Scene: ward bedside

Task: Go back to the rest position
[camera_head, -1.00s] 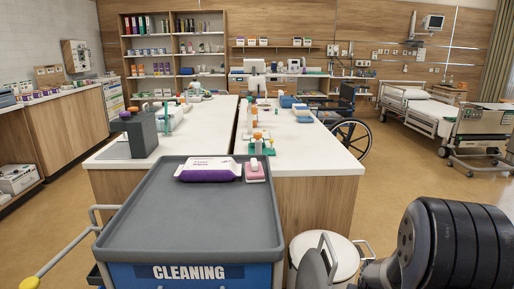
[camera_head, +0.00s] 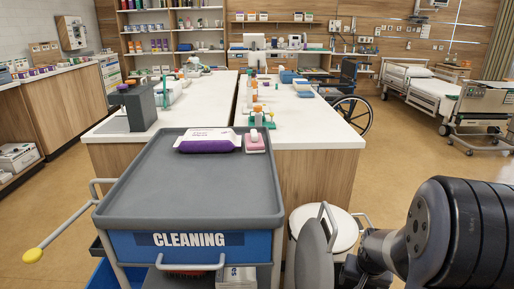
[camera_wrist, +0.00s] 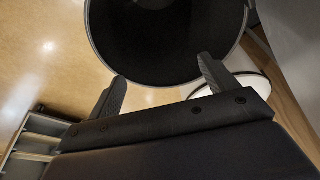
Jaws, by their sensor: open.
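My gripper (camera_wrist: 162,85) shows in the wrist view with its two dark fingers wide apart and nothing between them. In the head view my arm is at the lower right, and my gripper is not clearly seen there. A white bin (camera_head: 335,232) with a raised grey lid stands low, right of the cleaning cart (camera_head: 190,195).
A wipes pack (camera_head: 208,140) and a pink-and-white item (camera_head: 254,141) lie on the cart's tray. White counters (camera_head: 300,130) stand behind it. A wheelchair (camera_head: 350,105) and a bed (camera_head: 425,88) are at the right. Open floor lies left of the cart.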

